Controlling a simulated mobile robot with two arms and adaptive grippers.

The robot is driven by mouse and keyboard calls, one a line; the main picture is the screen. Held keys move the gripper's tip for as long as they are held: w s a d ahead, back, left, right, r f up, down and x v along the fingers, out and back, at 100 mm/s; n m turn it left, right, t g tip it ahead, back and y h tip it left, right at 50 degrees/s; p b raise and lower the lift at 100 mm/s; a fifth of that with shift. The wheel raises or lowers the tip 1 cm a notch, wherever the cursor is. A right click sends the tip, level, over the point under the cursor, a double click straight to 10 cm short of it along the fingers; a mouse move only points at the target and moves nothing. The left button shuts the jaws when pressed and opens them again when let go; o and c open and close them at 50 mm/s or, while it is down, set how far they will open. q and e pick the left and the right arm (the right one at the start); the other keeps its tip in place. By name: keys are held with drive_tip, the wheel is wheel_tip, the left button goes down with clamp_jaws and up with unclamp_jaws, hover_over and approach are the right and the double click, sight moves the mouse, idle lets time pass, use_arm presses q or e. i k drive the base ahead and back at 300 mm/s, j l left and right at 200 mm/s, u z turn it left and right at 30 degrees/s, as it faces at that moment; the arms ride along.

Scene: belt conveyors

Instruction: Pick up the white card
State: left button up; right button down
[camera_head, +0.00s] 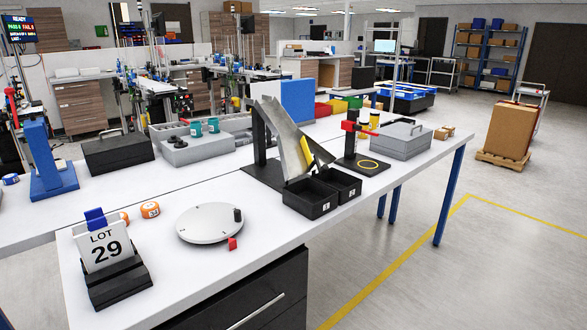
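The white card (105,245) reads "LOT 29" and stands nearly upright, leaning slightly, at the near left of the white table (185,275). Its lower edge sits in a black stepped holder (120,284). A blue clip or tab (95,218) is at the card's top edge. Neither of my grippers shows in the head view, so their states cannot be seen.
A round grey turntable (208,222) with a black knob and red tab stands right of the card. Orange pucks (150,210) lie behind the card. Two black bins (310,197) sit below a grey chute (288,140).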

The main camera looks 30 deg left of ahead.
sight(105, 245)
drive_tip(key=u, duration=2)
